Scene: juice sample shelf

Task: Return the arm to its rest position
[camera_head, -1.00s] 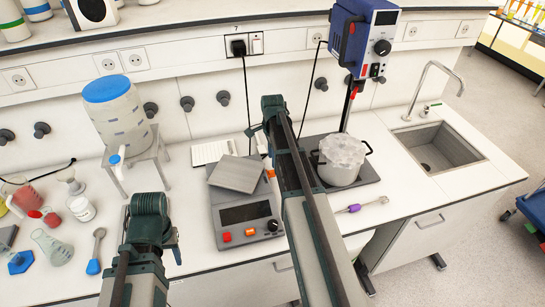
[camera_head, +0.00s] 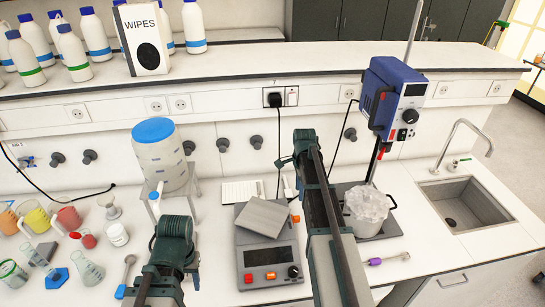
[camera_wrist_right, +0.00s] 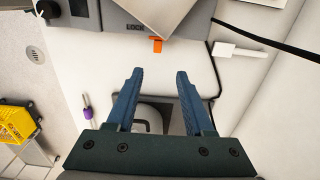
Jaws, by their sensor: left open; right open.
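My right arm reaches up the middle of the head view, over the bench between the balance and the pot. Its gripper (camera_head: 287,163) is small there and its fingers are hard to make out. In the right wrist view the right gripper (camera_wrist_right: 156,76) has two blue fingers apart with nothing between them, above the bench. My left arm is at the lower left of the head view, in front of the stand with the blue-lidded container. Its gripper (camera_head: 195,262) is partly hidden by the wrist, and no held object shows.
A balance (camera_head: 267,262) with a tilted plate sits between the arms. A pot (camera_head: 366,208) stands under a blue overhead stirrer (camera_head: 395,95), left of the sink (camera_head: 462,205). A blue-lidded container (camera_head: 160,160), flasks and bottles (camera_head: 117,234) crowd the left. Wipes (camera_head: 142,40) stand on the shelf.

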